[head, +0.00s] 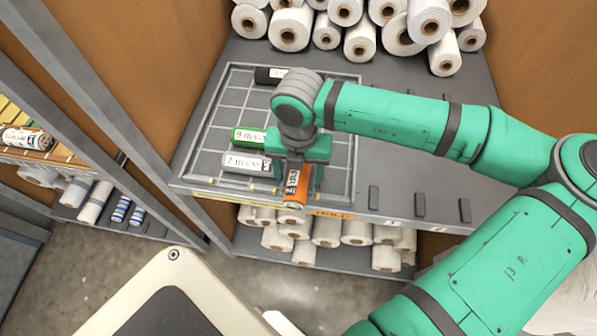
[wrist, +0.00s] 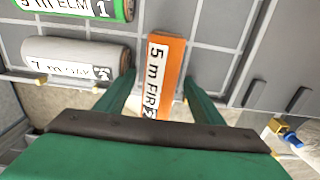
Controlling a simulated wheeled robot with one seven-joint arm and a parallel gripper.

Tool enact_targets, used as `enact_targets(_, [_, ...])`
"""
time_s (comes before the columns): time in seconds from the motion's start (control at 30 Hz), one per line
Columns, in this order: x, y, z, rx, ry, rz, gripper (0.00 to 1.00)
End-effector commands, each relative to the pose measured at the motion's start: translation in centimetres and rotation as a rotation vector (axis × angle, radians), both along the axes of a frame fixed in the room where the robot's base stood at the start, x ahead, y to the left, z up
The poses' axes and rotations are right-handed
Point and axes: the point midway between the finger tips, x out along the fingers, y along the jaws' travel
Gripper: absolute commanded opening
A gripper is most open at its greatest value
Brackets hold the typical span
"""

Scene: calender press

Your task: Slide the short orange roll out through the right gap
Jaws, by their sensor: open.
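The short orange roll (head: 296,186) has a white label reading "5 m FIR" and lies lengthwise toward the front edge of the gridded tray (head: 340,182). In the wrist view the orange roll (wrist: 165,62) lies between the two green fingers of my gripper (wrist: 160,88), its near end past the tray's front edge line. The fingers are apart, one on each side; whether either touches the roll I cannot tell. In the head view my gripper (head: 298,178) partly covers the roll.
Left of the orange roll lie a grey-white roll (wrist: 75,52) and a green roll (wrist: 75,8). A black roll (head: 268,75) lies at the tray's back. Brass stops (wrist: 277,128) stand along the front edge. White rolls (head: 360,40) are stacked behind; more fill the shelf below.

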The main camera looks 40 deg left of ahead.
Motion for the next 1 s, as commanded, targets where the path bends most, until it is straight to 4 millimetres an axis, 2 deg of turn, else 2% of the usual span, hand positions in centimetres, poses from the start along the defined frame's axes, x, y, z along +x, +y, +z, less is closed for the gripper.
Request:
enact_targets(0.13, [0.0,0.0,0.2,0.001,-0.001,0.0,0.62])
enact_targets(0.27, [0.1,0.0,1.5,0.001,-0.003,-0.001,0.62])
enact_targets(0.7, [0.1,0.0,9.1,0.0,-0.002,-0.001,0.62])
enact_targets(0.83, [0.0,0.0,10.3,0.001,-0.001,0.0,0.62])
enact_targets(1.0, [0.0,0.0,10.8,0.0,0.0,0.001,0.62])
